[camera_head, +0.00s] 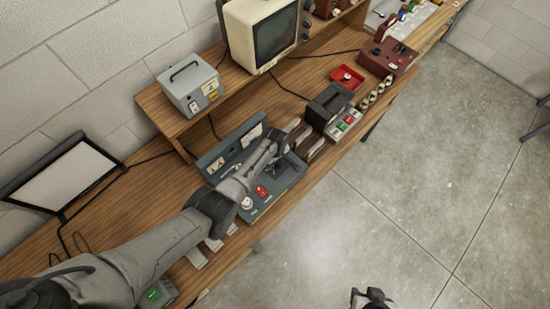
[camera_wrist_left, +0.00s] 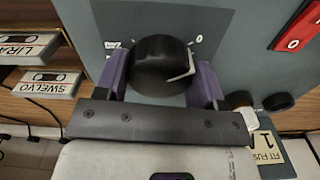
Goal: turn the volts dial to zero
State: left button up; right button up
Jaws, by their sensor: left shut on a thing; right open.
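The dial is a round black knob (camera_wrist_left: 162,66) with a white pointer line, on a dark grey panel (camera_wrist_left: 220,20) in the left wrist view. The line bends at the knob's right edge, and its upper end is close to a white 0 mark (camera_wrist_left: 199,38). I cannot tell whether they line up exactly. My left gripper (camera_wrist_left: 160,80) is shut on the knob, one purple finger on each side. In the head view, my left arm hides the dial on the grey-blue instrument (camera_head: 283,187). My right gripper (camera_head: 372,297) is open and empty above the floor.
A red switch (camera_wrist_left: 297,28) and small black knobs lie right of the dial. Labelled cassettes (camera_wrist_left: 50,83) lie left of it.

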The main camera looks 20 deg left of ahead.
pick_arm(q)
jog(key=shift+n, duration=0.6)
jog(key=o, duration=0.9)
jog(key=shift+r+p, duration=0.3)
jog(key=shift+r, duration=0.05)
jog(key=shift+r+p, duration=0.9)
jog(key=shift+r, duration=5.65)
